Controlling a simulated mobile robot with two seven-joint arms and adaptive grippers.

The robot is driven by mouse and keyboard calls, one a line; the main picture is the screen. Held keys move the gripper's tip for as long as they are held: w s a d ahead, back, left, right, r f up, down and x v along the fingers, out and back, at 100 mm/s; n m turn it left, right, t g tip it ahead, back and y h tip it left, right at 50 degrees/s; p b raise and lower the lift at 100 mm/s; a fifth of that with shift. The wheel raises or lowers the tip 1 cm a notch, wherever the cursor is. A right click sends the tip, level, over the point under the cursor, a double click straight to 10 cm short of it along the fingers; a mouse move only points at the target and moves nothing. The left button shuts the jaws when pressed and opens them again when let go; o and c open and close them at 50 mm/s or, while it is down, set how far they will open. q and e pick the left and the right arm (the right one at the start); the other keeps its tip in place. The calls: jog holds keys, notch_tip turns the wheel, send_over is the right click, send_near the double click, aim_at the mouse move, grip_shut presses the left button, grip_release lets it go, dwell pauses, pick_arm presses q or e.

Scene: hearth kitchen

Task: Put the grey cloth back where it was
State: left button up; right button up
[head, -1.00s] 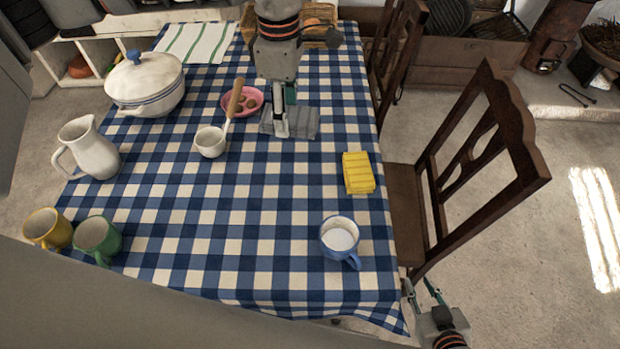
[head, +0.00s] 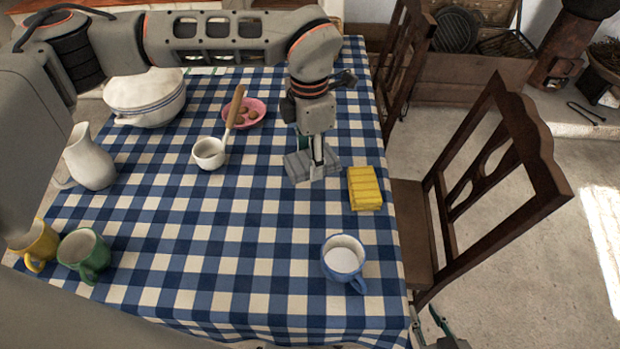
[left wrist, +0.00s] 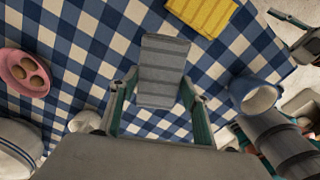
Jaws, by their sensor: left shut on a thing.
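The folded grey cloth (head: 298,166) is in my left gripper (head: 317,170), over the blue checked table, left of the yellow cloth. In the left wrist view the striped grey cloth (left wrist: 163,70) lies between the two fingers of my left gripper (left wrist: 160,95), reaching out past them. I cannot tell how high it is above the tablecloth. My right gripper (head: 428,325) is partly cut off at the bottom edge of the head view, past the table's near right corner. Its fingers are apart and empty.
The yellow folded cloth (head: 364,188) lies close to the right. A blue mug (head: 343,262) stands nearer. A pink bowl (head: 246,113), a small white pan (head: 209,153), a jug (head: 90,163) and a white pot (head: 145,98) stand left. The table's middle is clear.

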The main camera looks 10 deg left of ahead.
aim_at(310, 159)
pick_arm(q)
jog(key=shift+f+b, duration=0.35)
jog(key=shift+f, duration=3.5)
jog(key=shift+f, duration=0.1)
jog(key=o, duration=1)
notch_tip(310, 159, up, 11)
jog(key=shift+r+p, duration=0.1)
jog(key=shift+p, duration=0.45)
jog(key=shift+r, duration=0.55)
